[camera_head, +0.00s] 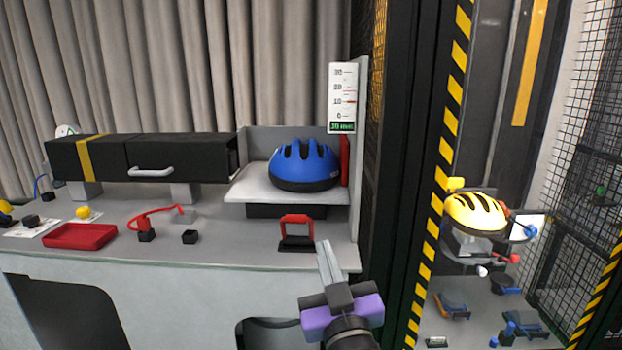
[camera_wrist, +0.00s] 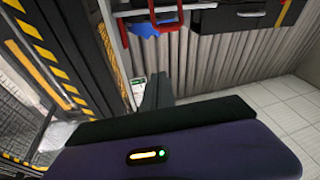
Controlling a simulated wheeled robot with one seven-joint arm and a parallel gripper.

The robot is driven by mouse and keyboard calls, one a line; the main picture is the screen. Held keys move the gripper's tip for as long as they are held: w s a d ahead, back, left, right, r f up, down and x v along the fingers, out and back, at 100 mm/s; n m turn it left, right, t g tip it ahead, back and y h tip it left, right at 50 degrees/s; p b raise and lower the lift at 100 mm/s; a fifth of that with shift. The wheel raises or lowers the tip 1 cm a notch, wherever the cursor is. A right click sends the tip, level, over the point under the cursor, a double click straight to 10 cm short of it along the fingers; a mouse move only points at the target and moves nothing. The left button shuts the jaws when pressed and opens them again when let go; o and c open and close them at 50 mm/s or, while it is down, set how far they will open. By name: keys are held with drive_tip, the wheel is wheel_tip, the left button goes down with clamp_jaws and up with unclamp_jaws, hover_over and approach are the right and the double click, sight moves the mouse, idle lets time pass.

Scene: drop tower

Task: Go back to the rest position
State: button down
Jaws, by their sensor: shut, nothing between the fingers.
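My gripper (camera_head: 327,262) shows in the head view at the lower middle, with a purple body and grey fingers pointing up. The fingers are shut together with nothing between them. It is in front of the bench edge, just right of a red-handled black block (camera_head: 297,240), and appears apart from it. In the wrist view my gripper's dark fingers (camera_wrist: 157,92) stick up above the purple body, and the picture is upside down. A blue helmet (camera_head: 304,167) sits on a white shelf (camera_head: 265,193) above the bench.
The bench (camera_head: 200,258) holds a red tray (camera_head: 80,236), a small black block (camera_head: 190,237) and a long black box (camera_head: 140,157) with a handle. At right, a striped post (camera_head: 440,160) edges a mesh cage with a yellow helmet (camera_head: 475,211) inside.

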drive_tip(key=s+d+f+m+g+h, duration=0.1)
drive_tip(key=s+d+f, duration=0.5)
drive_tip(key=s, duration=0.9)
drive_tip(key=s+d+f+m+g+h, duration=0.1)
drive_tip(key=s+d+f, duration=0.4)
drive_tip(key=s, duration=0.9)
drive_tip(key=s+d+f+m+g+h, duration=0.1)
drive_tip(key=s+d+f+m+g, duration=0.1)
drive_tip(key=s+d+f, duration=0.4)
drive_tip(key=s+f+g, duration=0.1)
drive_tip(key=s+f, duration=0.3)
drive_tip(key=s, duration=0.5)
drive_tip(key=shift+s+d+f+g+h, duration=0.3)
drive_tip(key=shift+s, duration=0.05)
